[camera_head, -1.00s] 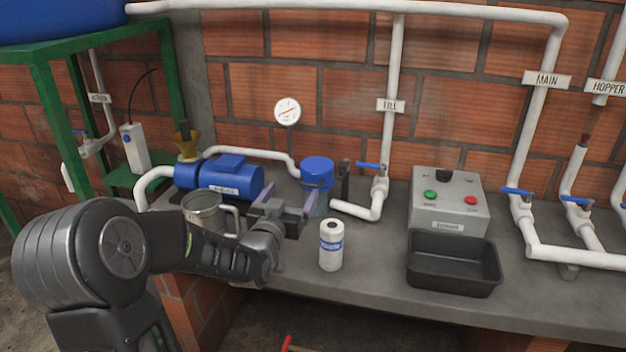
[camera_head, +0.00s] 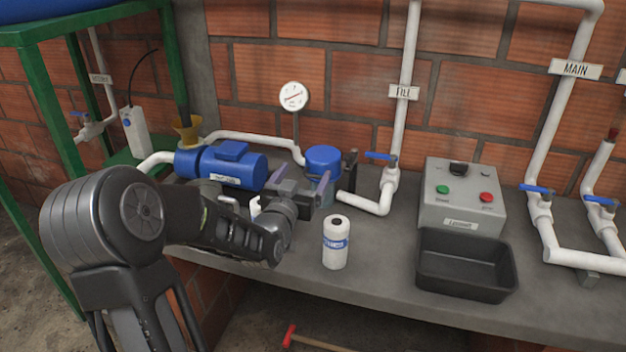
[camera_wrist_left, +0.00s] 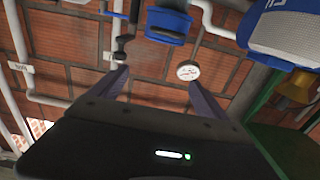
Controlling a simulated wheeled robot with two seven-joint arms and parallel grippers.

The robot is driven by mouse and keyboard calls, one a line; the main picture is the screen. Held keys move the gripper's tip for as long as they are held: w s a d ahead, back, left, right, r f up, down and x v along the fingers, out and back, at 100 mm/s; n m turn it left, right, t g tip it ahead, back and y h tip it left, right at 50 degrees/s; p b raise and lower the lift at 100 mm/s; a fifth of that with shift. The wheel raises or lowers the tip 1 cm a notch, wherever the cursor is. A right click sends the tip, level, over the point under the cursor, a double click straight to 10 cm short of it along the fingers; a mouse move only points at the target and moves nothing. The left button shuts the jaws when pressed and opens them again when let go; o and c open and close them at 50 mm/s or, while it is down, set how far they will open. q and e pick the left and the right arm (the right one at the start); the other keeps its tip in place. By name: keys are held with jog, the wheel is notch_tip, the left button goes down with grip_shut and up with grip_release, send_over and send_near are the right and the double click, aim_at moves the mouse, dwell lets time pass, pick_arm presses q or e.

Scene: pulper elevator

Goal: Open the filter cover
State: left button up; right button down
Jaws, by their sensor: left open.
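The filter has a round blue cover (camera_head: 323,160) on a clear bluish housing, standing upright on the bench between the blue pump and the fill pipe. The cover is on the housing. My left gripper (camera_head: 305,178) is open and empty, just in front of the filter and a little to its left in the head view. Its fingers partly hide the housing. In the left wrist view, the blue cover (camera_wrist_left: 168,24) shows beyond the open fingers of my left gripper (camera_wrist_left: 159,77), apart from them. My right gripper is not in view.
The blue pump (camera_head: 235,166) sits left of the filter. The fill pipe (camera_head: 405,125) and its blue-handled valve (camera_head: 382,157) are at the right. A white bottle (camera_head: 336,242) stands in front. A control box (camera_head: 460,195) and a black tray (camera_head: 466,283) are farther right.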

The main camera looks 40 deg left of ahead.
pick_arm(q)
send_near(321, 165)
jog(key=w, duration=0.1)
jog(key=w+a+f+p, duration=0.1)
jog(key=w, duration=0.1)
jog(key=w+a, duration=0.1)
jog(key=shift+w+a+f, duration=0.15)
jog(key=shift+w+f, duration=0.15)
jog(key=shift+f, duration=0.05)
grip_shut()
dwell(0.9)
